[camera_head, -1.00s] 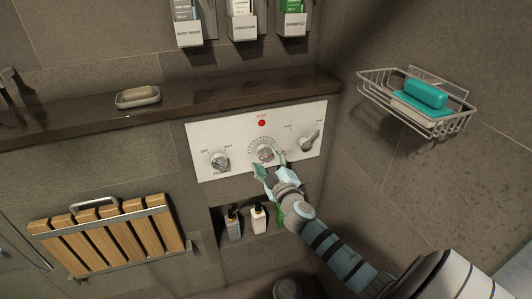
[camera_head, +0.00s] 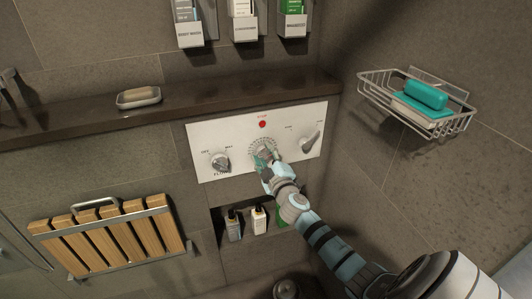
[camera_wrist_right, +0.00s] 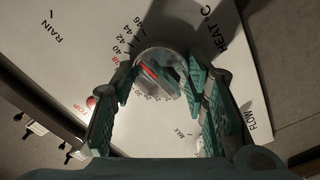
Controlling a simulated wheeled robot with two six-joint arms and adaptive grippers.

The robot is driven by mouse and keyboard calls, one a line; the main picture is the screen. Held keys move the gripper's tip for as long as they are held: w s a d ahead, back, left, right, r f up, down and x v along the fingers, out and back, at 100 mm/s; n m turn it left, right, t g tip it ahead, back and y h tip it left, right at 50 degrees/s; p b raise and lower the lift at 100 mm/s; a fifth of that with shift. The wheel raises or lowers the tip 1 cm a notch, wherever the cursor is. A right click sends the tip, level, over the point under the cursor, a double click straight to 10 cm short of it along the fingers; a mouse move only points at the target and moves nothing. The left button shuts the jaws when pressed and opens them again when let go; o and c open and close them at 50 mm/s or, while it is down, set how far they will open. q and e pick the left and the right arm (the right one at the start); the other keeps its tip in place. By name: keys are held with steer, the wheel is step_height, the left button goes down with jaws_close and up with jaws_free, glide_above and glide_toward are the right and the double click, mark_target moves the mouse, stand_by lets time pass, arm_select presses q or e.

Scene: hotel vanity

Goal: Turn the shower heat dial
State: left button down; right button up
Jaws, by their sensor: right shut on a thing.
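The white control panel (camera_head: 205,135) is on the wall below the dark ledge. Its middle knob, ringed by a number scale, is the heat dial (camera_head: 263,146), partly covered by my right gripper (camera_head: 265,160). In the right wrist view the round metal heat dial (camera_wrist_right: 158,62) has a red mark and sits between the teal fingers of my right gripper (camera_wrist_right: 160,80), beside numbers around 38 to 46 and the word HEAT. The right gripper is shut on it. My left gripper is not in view.
On the panel are a flow knob (camera_head: 220,161) at left, a red stop button (camera_head: 262,124) above and a lever knob (camera_head: 310,141) at right. A niche with bottles (camera_head: 259,219) lies below. A wire basket (camera_head: 440,127) hangs at right.

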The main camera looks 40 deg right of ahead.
steer(key=o, duration=1.1)
steer(key=shift+d+r, duration=0.1)
steer(key=shift+r, duration=0.05)
steer(key=shift+o, duration=0.2)
steer(key=shift+s, duration=0.25)
steer(key=v, duration=1.1)
steer(key=shift+s+a, duration=0.25)
steer(key=shift+s, duration=0.05)
steer(key=shift+r, duration=0.1)
